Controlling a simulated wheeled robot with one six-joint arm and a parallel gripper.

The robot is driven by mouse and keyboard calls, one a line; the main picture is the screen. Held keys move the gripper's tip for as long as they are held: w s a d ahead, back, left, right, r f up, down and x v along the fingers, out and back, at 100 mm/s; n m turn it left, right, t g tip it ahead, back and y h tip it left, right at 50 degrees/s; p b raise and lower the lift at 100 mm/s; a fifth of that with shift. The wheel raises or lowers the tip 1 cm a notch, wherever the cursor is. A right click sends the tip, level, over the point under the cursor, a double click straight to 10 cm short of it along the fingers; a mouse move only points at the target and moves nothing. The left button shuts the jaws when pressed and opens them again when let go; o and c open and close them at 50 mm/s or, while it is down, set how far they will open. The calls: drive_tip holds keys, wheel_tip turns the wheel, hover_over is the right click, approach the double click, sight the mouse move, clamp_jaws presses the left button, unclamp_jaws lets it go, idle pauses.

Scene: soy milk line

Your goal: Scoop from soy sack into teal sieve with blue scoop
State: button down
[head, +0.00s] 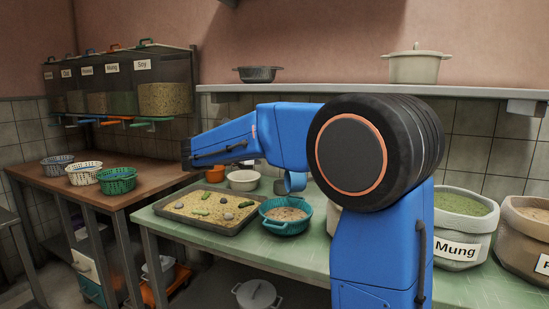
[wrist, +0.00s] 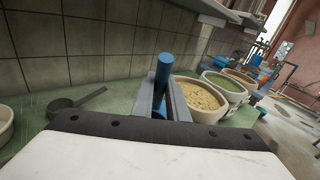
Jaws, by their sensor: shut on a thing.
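My gripper (wrist: 160,105) is shut on the upright handle of the blue scoop (wrist: 163,72). In the head view the scoop's blue cup (head: 295,182) shows just above the teal sieve (head: 286,226), under my arm, which hides most of my gripper there. The teal sieve stands on the green table and has beige beans in it. In the wrist view a sack of beige beans (wrist: 202,97), which looks like the soy sack, stands right of my gripper. In the head view my arm hides nearly all of it. I cannot see what the scoop holds.
A tray of beans with stones and pods (head: 210,208) lies left of the sieve. An orange pot (head: 215,173) and a white bowl (head: 243,180) stand behind it. The Mung sack (head: 458,245) stands at the right. A dark ladle (wrist: 75,103) lies near the wall.

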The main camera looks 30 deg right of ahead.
drive_tip(key=s+d+f+m+t+y, duration=0.1)
drive_tip(key=d+f+y, duration=0.2)
drive_tip(key=d+y, duration=0.4)
drive_tip(key=s+d+f+m+t+y, duration=0.1)
drive_tip(key=s+d+f+t+y, duration=0.1)
drive_tip(key=d+y, duration=0.5)
drive_tip(key=shift+s+f+y, duration=0.25)
drive_tip(key=shift+f+y, duration=0.4)
drive_tip(key=shift+y, duration=0.85)
drive_tip(key=shift+d+r, duration=0.1)
